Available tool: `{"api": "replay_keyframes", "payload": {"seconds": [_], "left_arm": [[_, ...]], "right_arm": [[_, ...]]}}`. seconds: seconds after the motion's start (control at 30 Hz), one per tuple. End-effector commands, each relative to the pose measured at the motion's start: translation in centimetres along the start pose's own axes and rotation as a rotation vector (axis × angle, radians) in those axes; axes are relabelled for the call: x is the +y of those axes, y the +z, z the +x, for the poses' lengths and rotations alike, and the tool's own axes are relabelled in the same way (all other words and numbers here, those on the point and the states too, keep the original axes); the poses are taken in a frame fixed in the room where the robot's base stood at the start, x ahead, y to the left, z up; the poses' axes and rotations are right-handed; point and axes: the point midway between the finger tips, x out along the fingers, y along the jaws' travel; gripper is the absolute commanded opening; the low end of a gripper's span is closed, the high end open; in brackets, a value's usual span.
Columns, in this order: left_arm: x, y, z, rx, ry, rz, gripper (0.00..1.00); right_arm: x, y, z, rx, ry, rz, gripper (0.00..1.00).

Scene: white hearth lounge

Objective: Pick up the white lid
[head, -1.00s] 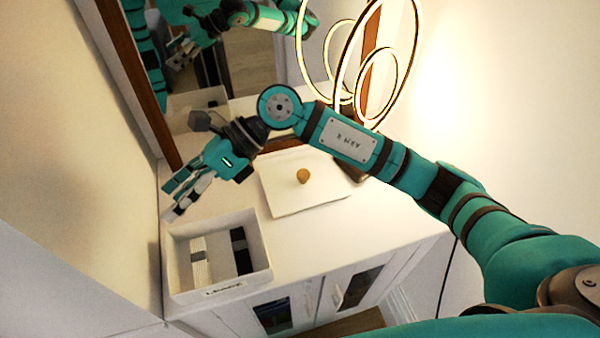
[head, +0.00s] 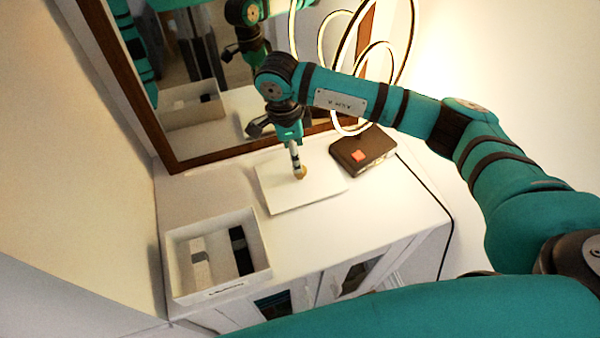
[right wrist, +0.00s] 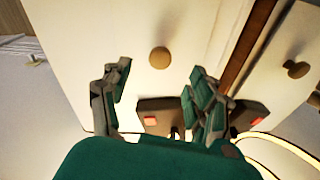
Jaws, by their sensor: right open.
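The white lid (head: 275,195) lies flat on the white cabinet top, with a round wooden knob (head: 301,174) at its middle. My right gripper (head: 297,169) points down at the knob from above, its fingertips partly covering it in the head view. In the right wrist view the knob (right wrist: 159,57) shows just beyond the two spread fingers of the right gripper (right wrist: 160,78), roughly centred between them. The gripper is open and holds nothing. Whether a finger touches the knob I cannot tell. My left gripper is not in view.
An open white box (head: 188,290) with a dark strip inside stands left of the lid. A brown box (head: 363,149) with a red patch lies to the right, under a lit ring lamp (head: 338,50). A wood-framed mirror (head: 215,153) stands behind. The cabinet's front right is clear.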

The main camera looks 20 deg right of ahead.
Motion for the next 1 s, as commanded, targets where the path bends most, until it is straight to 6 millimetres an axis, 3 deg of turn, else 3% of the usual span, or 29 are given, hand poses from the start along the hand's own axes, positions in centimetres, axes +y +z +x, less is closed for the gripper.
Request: {"api": "replay_keyframes", "payload": {"seconds": [0.1,0.37,0.63,0.93,1.0], "left_arm": [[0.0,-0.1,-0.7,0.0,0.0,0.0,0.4],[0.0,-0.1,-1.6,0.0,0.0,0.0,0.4],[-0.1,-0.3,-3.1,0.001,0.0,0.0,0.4],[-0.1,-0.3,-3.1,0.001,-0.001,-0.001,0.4],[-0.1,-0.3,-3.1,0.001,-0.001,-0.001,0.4]], "right_arm": [[0.1,0.0,1.6,0.0,0.003,0.001,0.6],[0.0,-0.1,3.5,0.0,0.003,0.001,0.6],[-0.1,-0.3,7.3,-0.002,0.002,0.0,0.6],[-0.1,-0.3,8.0,-0.002,0.0,-0.001,0.6],[-0.1,-0.3,8.0,-0.002,0.0,-0.001,0.53]]}}
